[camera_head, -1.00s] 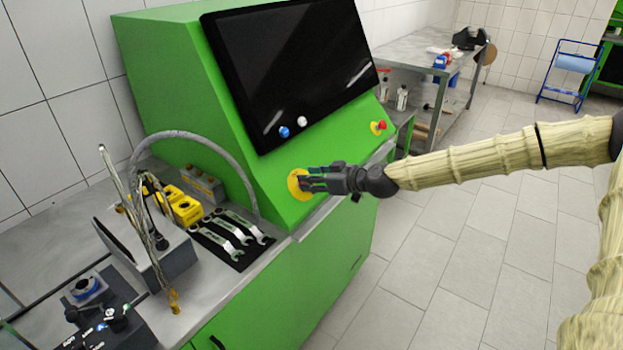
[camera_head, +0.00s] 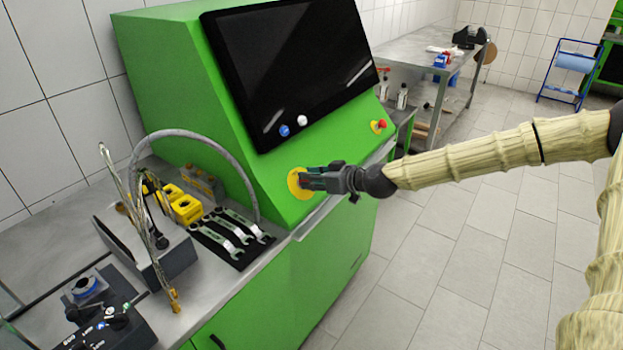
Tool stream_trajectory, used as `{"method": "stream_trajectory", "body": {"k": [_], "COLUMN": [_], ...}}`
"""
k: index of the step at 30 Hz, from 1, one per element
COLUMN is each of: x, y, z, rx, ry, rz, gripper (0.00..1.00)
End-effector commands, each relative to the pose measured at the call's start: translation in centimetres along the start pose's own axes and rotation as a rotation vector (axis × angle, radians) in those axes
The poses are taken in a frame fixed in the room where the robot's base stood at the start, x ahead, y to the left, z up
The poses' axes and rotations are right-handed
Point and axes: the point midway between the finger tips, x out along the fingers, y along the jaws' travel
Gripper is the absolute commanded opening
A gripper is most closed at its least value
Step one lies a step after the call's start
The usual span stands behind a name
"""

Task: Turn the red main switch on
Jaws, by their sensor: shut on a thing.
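The main switch (camera_head: 295,183) sits on the sloped green front of the testbench cabinet, below the black screen. Its yellow round plate shows at the left of my gripper. The red knob is hidden behind my fingers. My gripper (camera_head: 308,180) reaches in from the right, its fingers at the plate and closed on the switch knob. The knob's turn angle cannot be seen.
A red button on a yellow base (camera_head: 379,127) is on the cabinet at the right. Blue (camera_head: 284,131) and white (camera_head: 302,121) buttons sit under the screen (camera_head: 290,70). Wrenches (camera_head: 232,237) lie on a black mat at the left. A grey hose (camera_head: 215,150) arches over the bench.

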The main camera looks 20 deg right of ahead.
Motion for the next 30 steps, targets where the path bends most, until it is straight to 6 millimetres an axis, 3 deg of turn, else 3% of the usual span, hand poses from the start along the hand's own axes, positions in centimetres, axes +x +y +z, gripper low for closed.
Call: {"method": "stream_trajectory", "body": {"k": [30], "x": [0.08], "y": [0.24], "z": [-0.28], "rx": [0.855], "ry": [0.004], "rz": [0.323], "gripper": [0.00]}}
